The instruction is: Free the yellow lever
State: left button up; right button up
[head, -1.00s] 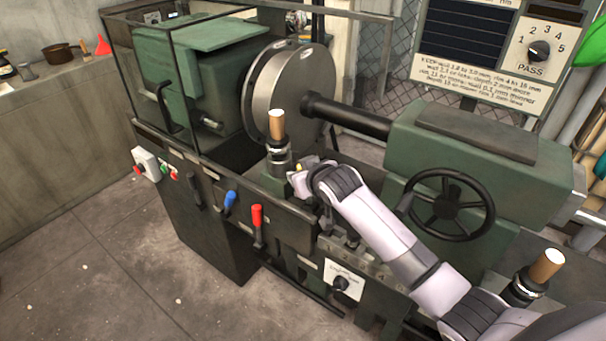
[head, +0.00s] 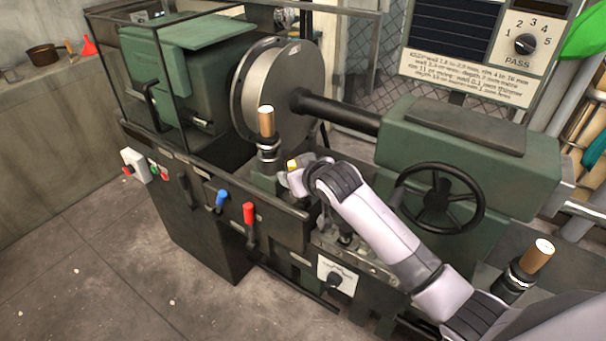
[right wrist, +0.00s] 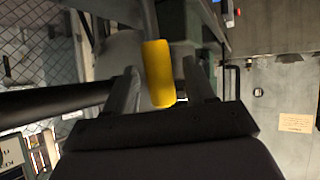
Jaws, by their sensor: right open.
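The yellow lever (right wrist: 158,73) shows in the right wrist view as a yellow grip on a grey stem. It lies between the two fingers of my right gripper (right wrist: 160,75), with gaps on both sides. The gripper is open and not closed on it. The lever's base is hidden there by the gripper and arm. My left gripper is not in view.
The lathe's metal disc (head: 280,88) and black spindle (head: 340,110) stand behind the gripper. A wooden-topped post (head: 266,122) is close at its left. A blue lever (head: 221,198), a red lever (head: 249,212) and a black handwheel (head: 438,197) are nearby.

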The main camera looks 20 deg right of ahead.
jog(key=shift+v, duration=2.2)
